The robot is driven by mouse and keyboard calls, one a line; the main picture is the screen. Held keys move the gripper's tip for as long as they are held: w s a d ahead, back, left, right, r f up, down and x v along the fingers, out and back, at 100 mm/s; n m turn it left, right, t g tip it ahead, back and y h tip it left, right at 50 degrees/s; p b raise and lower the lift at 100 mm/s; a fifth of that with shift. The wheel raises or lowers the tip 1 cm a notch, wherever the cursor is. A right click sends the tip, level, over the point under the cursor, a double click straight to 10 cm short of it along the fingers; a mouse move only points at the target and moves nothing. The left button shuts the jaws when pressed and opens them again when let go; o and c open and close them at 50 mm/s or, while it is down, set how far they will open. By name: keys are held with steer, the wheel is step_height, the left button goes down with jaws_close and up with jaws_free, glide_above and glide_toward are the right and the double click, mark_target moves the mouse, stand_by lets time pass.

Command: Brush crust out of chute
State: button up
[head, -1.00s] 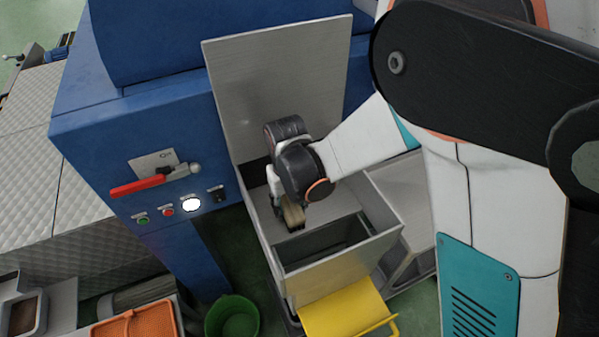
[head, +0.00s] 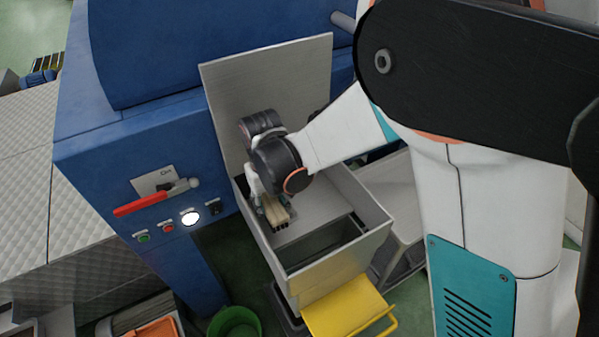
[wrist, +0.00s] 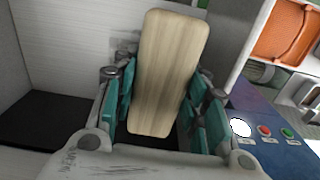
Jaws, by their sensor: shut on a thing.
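My gripper (wrist: 164,108) is shut on a pale wooden brush (wrist: 170,70), whose broad back fills the middle of the wrist view. In the head view the brush (head: 276,212) points down into the open grey metal chute (head: 362,193), close to its left wall. The chute has a raised back plate (head: 275,85) and a dark rectangular opening (head: 325,243) toward its front.
A blue machine (head: 150,110) stands left of the chute, with a red lever (head: 142,205) and several buttons. A yellow flap (head: 348,308) juts out at the chute's front. A green bucket (head: 236,324) and an orange tray (head: 152,329) are on the lower left.

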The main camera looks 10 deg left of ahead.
steer(key=shift+r+p, duration=0.55)
steer(key=shift+r, duration=0.6)
